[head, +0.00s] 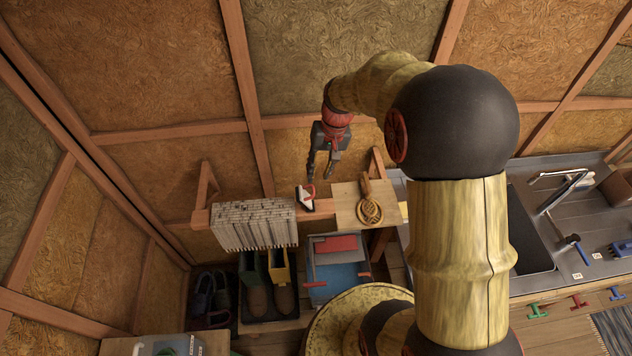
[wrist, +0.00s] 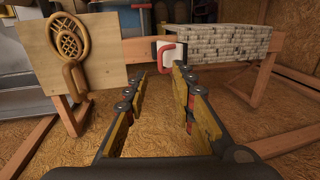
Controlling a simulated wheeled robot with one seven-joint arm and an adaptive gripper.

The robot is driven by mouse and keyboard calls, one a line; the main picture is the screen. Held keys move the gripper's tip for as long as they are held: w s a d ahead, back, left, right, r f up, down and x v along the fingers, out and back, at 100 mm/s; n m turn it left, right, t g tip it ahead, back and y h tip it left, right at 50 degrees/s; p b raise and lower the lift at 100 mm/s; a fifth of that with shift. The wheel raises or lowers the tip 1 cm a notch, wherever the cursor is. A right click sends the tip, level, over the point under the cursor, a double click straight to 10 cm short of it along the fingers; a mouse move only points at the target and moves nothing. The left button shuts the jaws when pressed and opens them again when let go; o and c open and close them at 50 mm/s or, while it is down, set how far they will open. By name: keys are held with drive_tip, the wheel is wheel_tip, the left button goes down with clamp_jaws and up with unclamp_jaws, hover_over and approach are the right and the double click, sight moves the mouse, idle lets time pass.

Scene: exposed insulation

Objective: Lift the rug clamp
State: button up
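The rug clamp appears to be the small white and black piece with a red C-shaped handle (head: 307,196) on the wooden rail, between the rug and a board. It also shows in the wrist view (wrist: 168,56), just beyond my fingertips. My gripper (head: 320,172) hangs above the rail near the clamp, fingers pointing down. In the wrist view my gripper (wrist: 160,76) is open, with a clear gap and nothing between the fingers. The clamp looks apart from both fingers. The grey-white woven rug (head: 254,224) hangs folded over the rail, beside the clamp.
A wooden board (head: 348,207) with a wicker beater (head: 369,210) is on the clamp's other side. Below stand boots (head: 257,299) and a blue-grey bin (head: 338,281). A metal sink counter (head: 595,235) is at right. The insulated wall (head: 330,150) rises close behind the rail.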

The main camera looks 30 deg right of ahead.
wheel_tip(320, 180, up, 2)
drive_tip(key=shift+s+d+r+p, duration=0.1)
drive_tip(key=shift+d+r+p, duration=0.05)
drive_tip(key=shift+p, duration=0.4)
wheel_tip(320, 180, up, 12)
drive_tip(key=d, duration=0.2)
drive_tip(key=shift+s, duration=0.4)
drive_tip(key=shift+d+f, duration=0.1)
drive_tip(key=shift+f, duration=0.1)
